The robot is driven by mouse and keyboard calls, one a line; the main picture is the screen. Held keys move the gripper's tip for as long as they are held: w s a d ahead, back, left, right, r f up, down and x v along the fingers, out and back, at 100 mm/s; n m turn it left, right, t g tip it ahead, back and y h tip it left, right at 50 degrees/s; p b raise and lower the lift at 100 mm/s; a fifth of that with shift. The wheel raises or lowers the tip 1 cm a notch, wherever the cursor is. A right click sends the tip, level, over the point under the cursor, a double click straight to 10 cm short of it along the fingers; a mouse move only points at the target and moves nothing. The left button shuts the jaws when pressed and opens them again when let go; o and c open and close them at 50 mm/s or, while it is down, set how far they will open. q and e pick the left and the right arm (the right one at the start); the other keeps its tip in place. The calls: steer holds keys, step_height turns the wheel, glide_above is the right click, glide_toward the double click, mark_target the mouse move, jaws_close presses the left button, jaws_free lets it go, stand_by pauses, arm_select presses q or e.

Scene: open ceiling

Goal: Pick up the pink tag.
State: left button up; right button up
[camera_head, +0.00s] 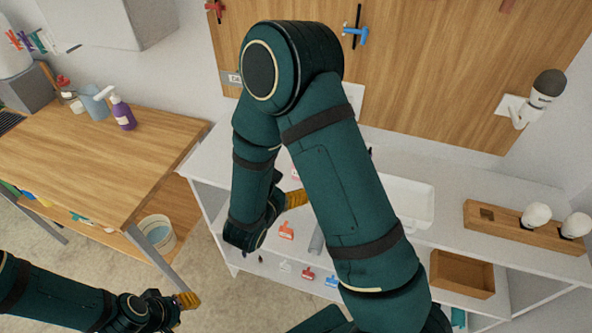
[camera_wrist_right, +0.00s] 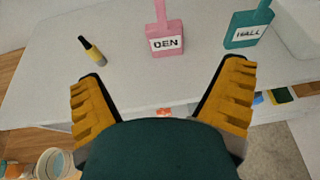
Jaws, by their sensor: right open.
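In the right wrist view, the pink tag (camera_wrist_right: 161,44) lies on the white counter beyond my fingers, with a white label reading "DEN". A teal tag (camera_wrist_right: 245,28) labelled "HALL" lies to its right. My right gripper (camera_wrist_right: 163,78) is open, its yellow fingers wide apart with nothing between them. The pink tag is ahead of the gap, not touched. In the head view, my right gripper (camera_head: 295,198) is over the counter's left part, and my arm hides much of what lies there. My left gripper (camera_head: 186,300) is low at the left; its opening is unclear.
A white tray (camera_head: 410,203) and a wooden holder (camera_head: 480,220) with white bulb-like items are farther right on the counter. A wooden table (camera_head: 90,165) and a bucket (camera_head: 157,234) are at the left.

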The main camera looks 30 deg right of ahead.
steer(key=x, duration=0.6)
steer(key=shift+d+f, duration=0.15)
steer(key=shift+d, duration=0.15)
steer(key=shift+p+x, duration=0.3)
steer(key=shift+x, duration=2.45)
steer(key=shift+s+d, duration=0.1)
steer(key=c, duration=1.3)
